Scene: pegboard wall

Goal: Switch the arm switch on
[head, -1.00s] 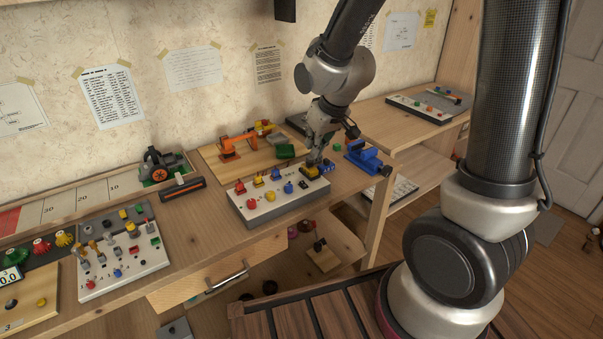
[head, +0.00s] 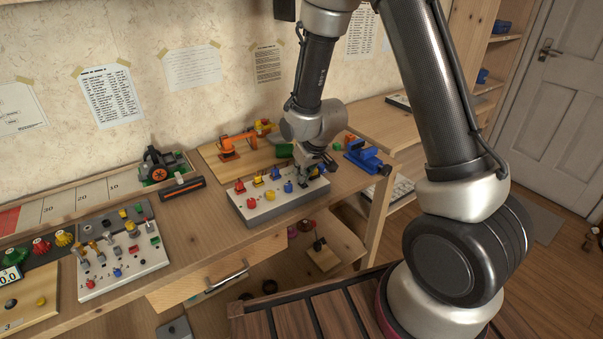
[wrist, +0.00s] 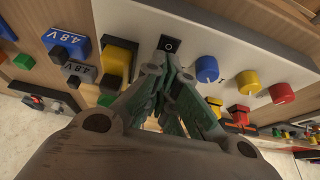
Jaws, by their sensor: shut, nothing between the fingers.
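The white control box (head: 262,214) stands on the bench and carries knobs and switches. In the wrist view a small black rocker switch marked with a circle (wrist: 170,43) sits on its white face, between a yellow-and-black switch block (wrist: 119,58) and a blue knob (wrist: 207,69). I cannot read which switch is the arm switch. My gripper (head: 303,184) is shut and empty, low over the right end of the box. In the wrist view my gripper (wrist: 164,68) has its fingertips just below the black rocker; contact cannot be told. In the head view the gripper hides the yellow-and-black block.
Yellow (wrist: 248,82) and red (wrist: 282,92) knobs lie beyond the blue one. Another switch panel (head: 122,258) is at left.

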